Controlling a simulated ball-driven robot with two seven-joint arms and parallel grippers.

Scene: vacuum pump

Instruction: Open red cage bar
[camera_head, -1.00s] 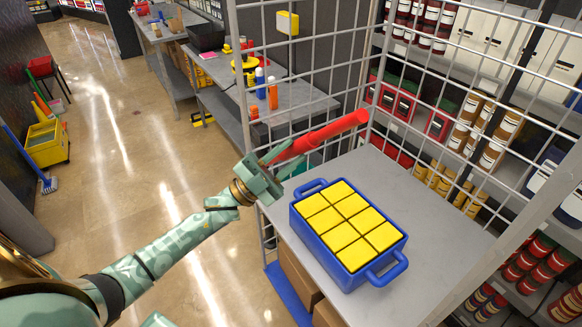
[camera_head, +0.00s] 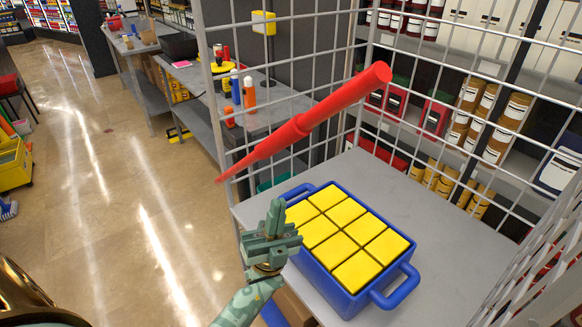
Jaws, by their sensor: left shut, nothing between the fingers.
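The red cage bar (camera_head: 305,123) slants across the cage opening. Its thick end is at the upper right by the wire mesh, and its thin end points down to the left over the aisle floor. My left gripper (camera_head: 272,222) is below the bar, at the left side of the blue crate. It is shut, empty and apart from the bar. My right gripper is not in view.
The blue crate (camera_head: 333,288) with several yellow blocks stands on a grey table (camera_head: 425,205) inside the wire cage (camera_head: 390,55). A workbench (camera_head: 285,103) with bottles stands behind.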

